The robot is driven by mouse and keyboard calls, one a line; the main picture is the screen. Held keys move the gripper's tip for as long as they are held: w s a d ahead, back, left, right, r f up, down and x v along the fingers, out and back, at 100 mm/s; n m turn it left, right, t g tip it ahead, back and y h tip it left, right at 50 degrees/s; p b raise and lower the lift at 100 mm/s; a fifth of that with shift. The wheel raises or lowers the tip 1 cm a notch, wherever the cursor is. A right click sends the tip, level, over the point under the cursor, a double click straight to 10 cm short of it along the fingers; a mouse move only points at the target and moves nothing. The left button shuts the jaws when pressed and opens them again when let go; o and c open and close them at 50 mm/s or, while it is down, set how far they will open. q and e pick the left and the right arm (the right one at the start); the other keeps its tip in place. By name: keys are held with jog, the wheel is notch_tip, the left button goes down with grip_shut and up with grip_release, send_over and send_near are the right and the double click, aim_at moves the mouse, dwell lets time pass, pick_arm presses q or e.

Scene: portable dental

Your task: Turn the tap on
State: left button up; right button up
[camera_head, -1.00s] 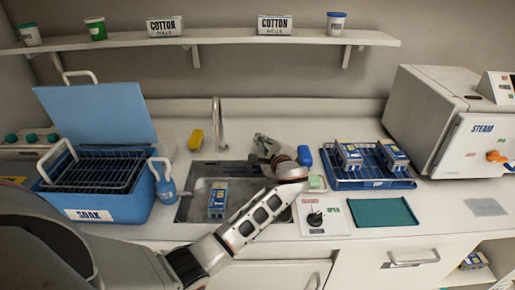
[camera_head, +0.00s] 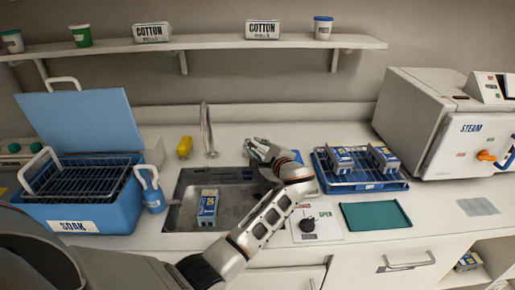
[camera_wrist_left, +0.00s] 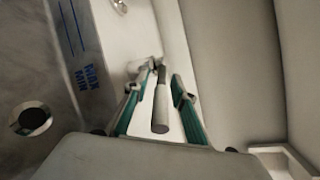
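The tap's grey upright spout (camera_head: 207,130) stands at the back of the steel sink (camera_head: 180,205). My left gripper (camera_head: 257,149) is right of the spout, near the sink's back right corner. In the left wrist view, a grey lever-like rod (camera_wrist_left: 161,100) lies between the two teal-padded fingers of my left gripper (camera_wrist_left: 160,95). The fingers are apart, with gaps visible on both sides of the rod. The rod is not clear in the head view, where the gripper covers that spot. My right gripper is out of view.
A blue-and-white pack (camera_head: 208,208) lies in the sink. A blue rack tray (camera_head: 365,187), knob panel (camera_head: 318,226) and steam unit (camera_head: 440,125) are to the right.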

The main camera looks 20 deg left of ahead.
pick_arm(q)
jog(key=shift+r, duration=0.15)
notch_tip(320, 180, up, 10)
dwell(0.7)
